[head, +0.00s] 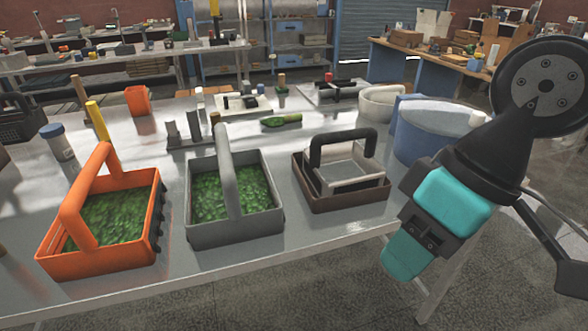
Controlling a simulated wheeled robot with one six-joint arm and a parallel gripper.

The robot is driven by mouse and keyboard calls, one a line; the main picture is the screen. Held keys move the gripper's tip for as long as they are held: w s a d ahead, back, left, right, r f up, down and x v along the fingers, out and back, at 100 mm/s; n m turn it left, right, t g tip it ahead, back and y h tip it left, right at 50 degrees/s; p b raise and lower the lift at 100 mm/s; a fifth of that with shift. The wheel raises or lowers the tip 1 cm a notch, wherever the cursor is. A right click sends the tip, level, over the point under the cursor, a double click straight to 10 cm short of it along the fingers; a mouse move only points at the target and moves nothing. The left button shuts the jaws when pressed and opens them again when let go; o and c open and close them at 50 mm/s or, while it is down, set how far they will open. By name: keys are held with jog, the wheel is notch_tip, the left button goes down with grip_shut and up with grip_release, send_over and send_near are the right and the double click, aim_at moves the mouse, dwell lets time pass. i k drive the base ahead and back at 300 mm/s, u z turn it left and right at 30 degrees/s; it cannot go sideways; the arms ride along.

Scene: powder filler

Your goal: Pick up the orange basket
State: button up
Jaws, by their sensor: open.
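The orange basket (100,262) stands upright at the left front of the metal table. It has green leafy contents (112,215) and an arched orange handle (82,190) rising over it. My gripper (405,255), dark with teal parts, hangs at the right, in front of the table's right end. It is open, with nothing seen in it. It is well to the right of the orange basket and apart from it, with two other baskets standing between in the picture.
A grey basket (235,233) with green contents stands right of the orange one. A brown basket (345,200) with a black handle is farther right. A blue round container (425,140) is partly behind my arm. A capped bottle (62,150) stands behind the orange basket.

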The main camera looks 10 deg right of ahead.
aim_at(109, 223)
jog(key=z, duration=0.6)
jog(key=i, duration=0.95)
jog(key=u, duration=2.35)
